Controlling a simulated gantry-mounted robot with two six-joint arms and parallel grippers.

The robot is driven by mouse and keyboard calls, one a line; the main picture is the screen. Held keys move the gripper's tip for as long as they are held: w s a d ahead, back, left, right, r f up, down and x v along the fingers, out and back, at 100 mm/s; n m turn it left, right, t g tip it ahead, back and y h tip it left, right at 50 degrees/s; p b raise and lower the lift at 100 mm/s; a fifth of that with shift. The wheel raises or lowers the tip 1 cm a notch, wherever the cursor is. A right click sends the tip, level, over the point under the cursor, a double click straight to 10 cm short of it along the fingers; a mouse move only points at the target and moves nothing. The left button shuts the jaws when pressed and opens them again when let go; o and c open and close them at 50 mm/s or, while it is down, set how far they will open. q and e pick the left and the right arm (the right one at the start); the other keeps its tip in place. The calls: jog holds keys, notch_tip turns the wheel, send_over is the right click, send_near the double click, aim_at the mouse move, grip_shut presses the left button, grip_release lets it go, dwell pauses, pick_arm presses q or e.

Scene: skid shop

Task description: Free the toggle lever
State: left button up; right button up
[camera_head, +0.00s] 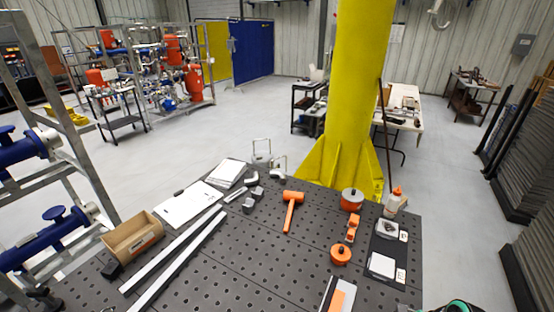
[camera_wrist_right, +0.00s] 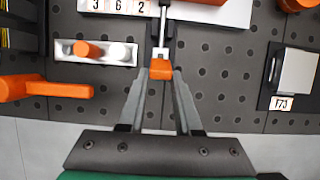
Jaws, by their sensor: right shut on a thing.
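A toggle lever (camera_wrist_right: 163,30), a thin metal rod with an orange tip (camera_wrist_right: 160,68), shows in the right wrist view. It runs down from a white plate at the top edge, which carries an orange part (camera_wrist_right: 210,2). My right gripper (camera_wrist_right: 161,74) is shut on the orange tip, with one grey finger on each side. The lever's far end is cut off at the top. In the head view, I cannot tell the lever apart, and only a green piece of my right arm shows at the bottom edge. My left gripper is in neither view.
The wrist view shows a tray of cylinders (camera_wrist_right: 70,58) and a plate tagged 173 (camera_wrist_right: 268,88).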

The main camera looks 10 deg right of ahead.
jog(key=shift+s+d+f, duration=0.1)
jog(key=shift+s+d, duration=0.05)
jog(key=shift+s+d+f, duration=0.1)
jog(key=shift+d, duration=0.05)
jog(key=o, duration=0.4)
jog(key=shift+s+d+f, duration=0.1)
jog(key=shift+s+d, duration=0.05)
jog(key=o, duration=0.6)
jog(key=shift+o, duration=0.2)
jog(key=shift+o, duration=0.9)
jog(key=shift+p+v, duration=1.55)
jog(key=shift+p, duration=0.25)
